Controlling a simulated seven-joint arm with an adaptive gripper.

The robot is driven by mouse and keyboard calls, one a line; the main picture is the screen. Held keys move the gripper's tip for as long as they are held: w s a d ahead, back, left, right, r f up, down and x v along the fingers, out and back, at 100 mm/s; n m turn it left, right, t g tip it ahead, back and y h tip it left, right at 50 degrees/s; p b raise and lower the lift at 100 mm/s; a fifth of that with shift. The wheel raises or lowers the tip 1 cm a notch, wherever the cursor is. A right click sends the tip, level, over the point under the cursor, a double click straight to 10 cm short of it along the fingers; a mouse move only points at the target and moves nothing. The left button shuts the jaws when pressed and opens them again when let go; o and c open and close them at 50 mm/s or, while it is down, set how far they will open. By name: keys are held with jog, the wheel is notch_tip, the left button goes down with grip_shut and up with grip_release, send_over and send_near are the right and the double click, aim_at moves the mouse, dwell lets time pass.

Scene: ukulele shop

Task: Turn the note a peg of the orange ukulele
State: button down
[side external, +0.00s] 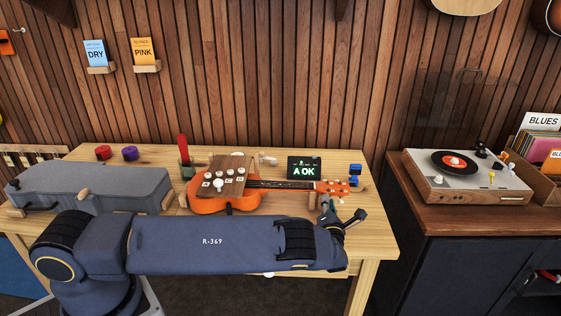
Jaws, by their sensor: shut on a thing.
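The orange ukulele (209,205) lies on the wooden table with its headstock (330,186) pointing right. My gripper (327,202) is at the near side of the headstock, small and partly hidden by my wrist. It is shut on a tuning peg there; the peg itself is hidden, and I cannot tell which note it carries. A dark tuner display (304,168) behind the neck shows "A OK" in green.
A grey instrument case (92,186) fills the table's left side. Red (103,152) and purple (130,153) round items sit behind it. A blue item (355,169) stands beyond the headstock. A record player (467,172) stands on a separate cabinet at right.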

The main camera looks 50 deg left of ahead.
jog(key=c, duration=1.4)
grip_release()
jog(key=shift+o, duration=0.2)
jog(key=v, duration=1.2)
